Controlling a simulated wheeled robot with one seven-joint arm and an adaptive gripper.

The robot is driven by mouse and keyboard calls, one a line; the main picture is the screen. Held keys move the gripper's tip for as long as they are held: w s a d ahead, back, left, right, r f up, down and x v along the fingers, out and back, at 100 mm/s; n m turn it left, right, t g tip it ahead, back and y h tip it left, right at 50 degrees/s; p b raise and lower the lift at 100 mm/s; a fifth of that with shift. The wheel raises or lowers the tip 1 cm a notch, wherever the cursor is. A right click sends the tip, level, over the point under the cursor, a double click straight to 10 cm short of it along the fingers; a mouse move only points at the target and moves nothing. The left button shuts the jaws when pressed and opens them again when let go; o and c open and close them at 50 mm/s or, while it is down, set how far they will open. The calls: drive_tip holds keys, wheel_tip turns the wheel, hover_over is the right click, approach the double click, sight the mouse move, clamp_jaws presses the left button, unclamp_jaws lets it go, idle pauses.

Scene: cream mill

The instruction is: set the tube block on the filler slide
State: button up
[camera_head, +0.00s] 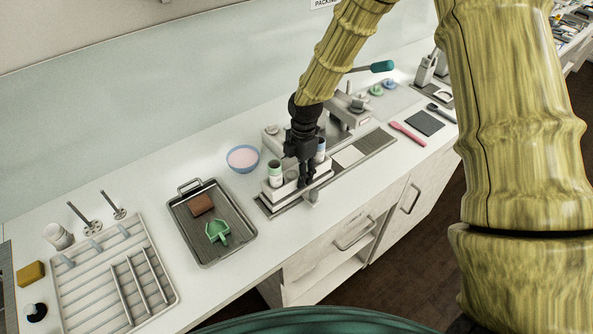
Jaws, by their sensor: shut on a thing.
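The tube block (284,189) is a pale block with upright tubes in it; a white-and-green tube (275,172) stands at its left, and another tube (320,151) shows to the right behind my fingers. My black gripper (306,183) points down at the block and is shut on it, hiding its middle. The filler slide (378,141) is a long grey strip running along the counter's front edge; its left end (263,206) shows under the block. I cannot tell whether the block touches the slide or hangs slightly above it.
A filler machine with a teal-handled lever (375,67) stands behind the slide. A blue bowl of pink cream (243,157) is to the left, beside a grey tray (238,245) with a brown block and green scoop. A pink spatula (407,134) and dark pad (425,122) lie right.

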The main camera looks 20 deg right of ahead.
drive_tip(key=shift+w+f, duration=0.1)
drive_tip(key=shift+f, duration=0.55)
idle(1.1)
drive_tip(key=shift+f, duration=0.2)
idle(1.4)
drive_tip(key=o, duration=1.4)
drive_tip(key=shift+r, duration=0.1)
drive_tip(key=shift+r+p, duration=2.2)
drive_tip(key=shift+r, duration=0.75)
